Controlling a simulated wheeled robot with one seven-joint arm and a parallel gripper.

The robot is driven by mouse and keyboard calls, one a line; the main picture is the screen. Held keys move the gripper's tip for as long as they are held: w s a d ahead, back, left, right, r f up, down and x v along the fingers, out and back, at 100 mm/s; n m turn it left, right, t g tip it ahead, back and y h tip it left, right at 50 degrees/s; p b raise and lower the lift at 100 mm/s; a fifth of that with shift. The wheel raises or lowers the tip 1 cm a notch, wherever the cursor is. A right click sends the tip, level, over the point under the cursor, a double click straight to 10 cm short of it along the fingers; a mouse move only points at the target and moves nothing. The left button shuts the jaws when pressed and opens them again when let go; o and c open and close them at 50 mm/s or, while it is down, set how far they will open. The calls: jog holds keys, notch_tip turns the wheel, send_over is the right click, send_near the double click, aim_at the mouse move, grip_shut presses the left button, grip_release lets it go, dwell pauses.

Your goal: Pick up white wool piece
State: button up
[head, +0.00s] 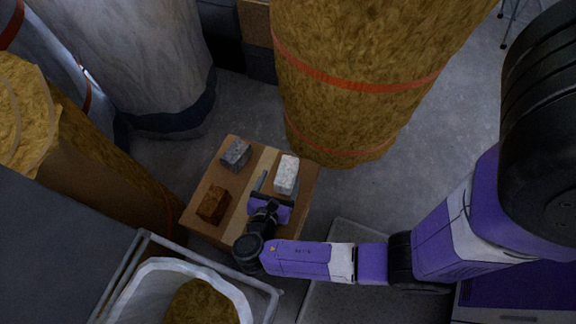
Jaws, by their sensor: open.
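The white wool piece (287,173) is a small pale block lying at the right side of a small wooden table (235,215). My gripper (262,183) is over the table, just left of and slightly nearer than the white piece, with its jaws open and empty. A dark finger shows beside the white piece; a gap between them is hard to judge. The near end of the white piece is close to my purple wrist.
A grey wool piece (236,154) and a brown piece (213,204) lie on the same table. A large brown roll (350,80) with orange straps stands behind. A railed cart with a white bag (150,285) is at the front left. Bare floor (370,200) lies to the right.

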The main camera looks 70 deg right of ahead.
aim_at(287, 168)
jog(key=shift+w+d, duration=0.1)
jog(key=shift+d, duration=0.2)
jog(key=shift+x, duration=0.9)
jog(key=x, duration=0.5)
jog(key=shift+s+d+f, duration=0.25)
jog(key=shift+s+d, duration=0.05)
jog(key=shift+s, duration=0.05)
jog(key=c, duration=1.4)
